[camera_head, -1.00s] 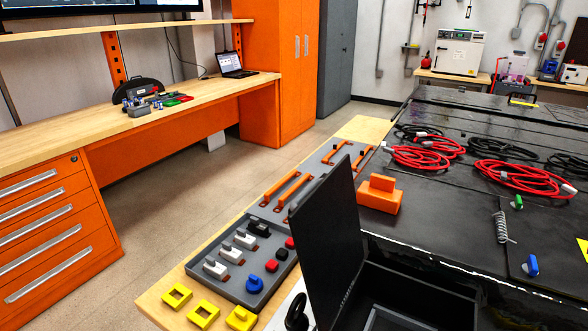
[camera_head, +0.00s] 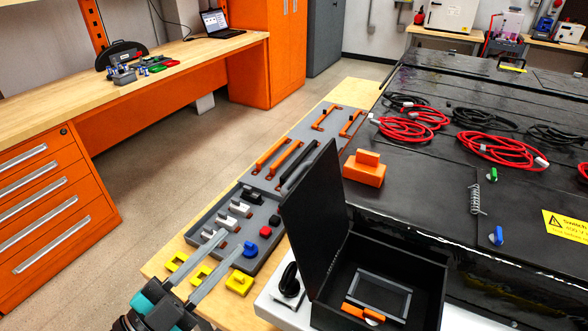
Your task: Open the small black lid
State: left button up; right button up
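The black lid (camera_head: 312,222) stands raised, roughly upright, along the left side of a small black box (camera_head: 428,290). The box is open at the top. Inside it I see a grey rectangular frame (camera_head: 402,294) and an orange item (camera_head: 362,314) near the front wall. My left gripper (camera_head: 235,241) comes in at the bottom left with two long grey fingers spread apart. It is open and empty, over the near part of the grey tray, left of the lid and apart from it. My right gripper is not in view.
The grey tray (camera_head: 262,262) holds connectors, a blue knob (camera_head: 250,249) and red and black caps. Yellow blocks (camera_head: 239,283) lie in front. An orange block (camera_head: 364,169) stands behind the box. Red cables (camera_head: 404,131) lie on the dark pack (camera_head: 430,190) to the right.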

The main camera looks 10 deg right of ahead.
aim_at(295, 175)
pick_arm(q)
jog(key=shift+m+h, duration=0.3)
jog(key=shift+h, duration=0.1)
jog(key=p+x, duration=0.1)
jog(key=x, duration=0.4)
jog(key=p+x, duration=0.1)
jog(key=x, duration=0.4)
jog(key=s+r+p+x, duration=0.1)
jog(key=x, duration=0.4)
jog(key=shift+w+d, duration=0.15)
jog(key=shift+d, duration=0.35)
grip_shut()
dwell(0.5)
